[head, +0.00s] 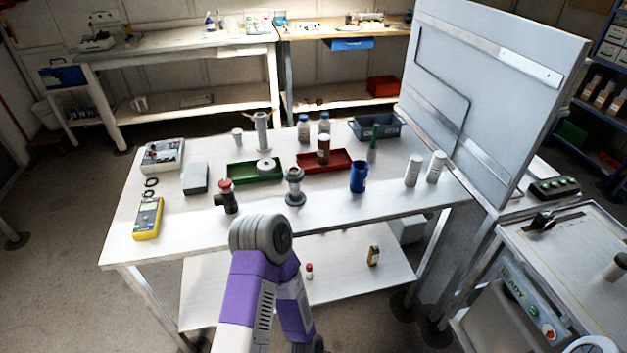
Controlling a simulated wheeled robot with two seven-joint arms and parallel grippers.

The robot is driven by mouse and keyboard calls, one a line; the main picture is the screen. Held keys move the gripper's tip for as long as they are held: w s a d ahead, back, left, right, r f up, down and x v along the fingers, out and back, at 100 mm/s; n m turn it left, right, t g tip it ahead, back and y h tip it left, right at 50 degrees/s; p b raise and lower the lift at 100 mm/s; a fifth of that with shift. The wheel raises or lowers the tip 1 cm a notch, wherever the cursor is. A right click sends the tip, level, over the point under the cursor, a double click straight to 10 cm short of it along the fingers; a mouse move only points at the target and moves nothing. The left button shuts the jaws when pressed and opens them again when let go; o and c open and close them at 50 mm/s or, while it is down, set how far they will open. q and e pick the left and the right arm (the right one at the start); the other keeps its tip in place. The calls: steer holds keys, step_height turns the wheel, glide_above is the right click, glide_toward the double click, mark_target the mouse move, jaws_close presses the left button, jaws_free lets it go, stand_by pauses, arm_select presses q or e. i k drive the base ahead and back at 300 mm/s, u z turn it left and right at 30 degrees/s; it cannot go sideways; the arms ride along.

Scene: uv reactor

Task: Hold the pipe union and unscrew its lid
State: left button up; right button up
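A grey flanged fitting (294,187), which looks like the pipe union, stands upright near the front middle of the white table. It has wide collars at its top and bottom; I cannot tell where its lid begins. A dark fitting with a red cap (227,197) stands to its left, with a side port. One of my purple and grey arms rises from the bottom, its bent joint in front of the table edge. Neither of my grippers shows in the head view, and nothing is seen touching the fittings.
A green tray (240,177) and a red tray (340,156) lie behind. A blue cup (358,177) and two white bottles (413,171) stand right. A yellow meter (148,218) lies left. A tall grey panel (490,75) borders the right. The table's front right is clear.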

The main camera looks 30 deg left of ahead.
mark_target(295, 197)
steer(key=i, duration=0.5)
steer(key=u, duration=0.85)
